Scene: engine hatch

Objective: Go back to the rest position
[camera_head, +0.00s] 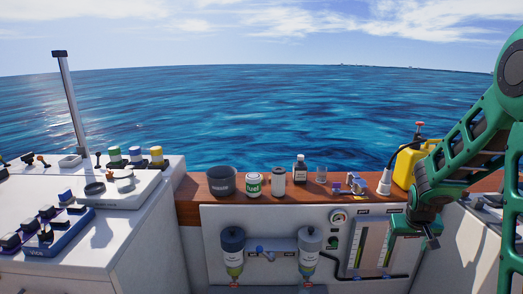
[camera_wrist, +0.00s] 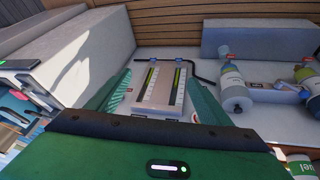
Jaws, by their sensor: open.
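My gripper (camera_head: 432,243) is at the right of the head view, at the end of my green arm, in front of the hatch panel's right part. It is open, and nothing shows between its fingers. In the wrist view my gripper (camera_wrist: 158,95) has its two green fingers apart, with the gauge plate (camera_wrist: 143,104) with two level strips seen between them. The gauge plate also shows in the head view (camera_head: 371,245), partly beside my gripper. I cannot tell the exact gap between my fingers and the panel.
On the wooden ledge (camera_head: 228,211) stand a dark pot (camera_head: 221,181), a fuel can (camera_head: 253,185), a dark bottle (camera_head: 300,169) and a yellow jug (camera_head: 405,167). Two filters (camera_head: 233,250) (camera_head: 309,248) hang on the panel (camera_head: 212,215). A white console (camera_head: 140,235) stands at the left.

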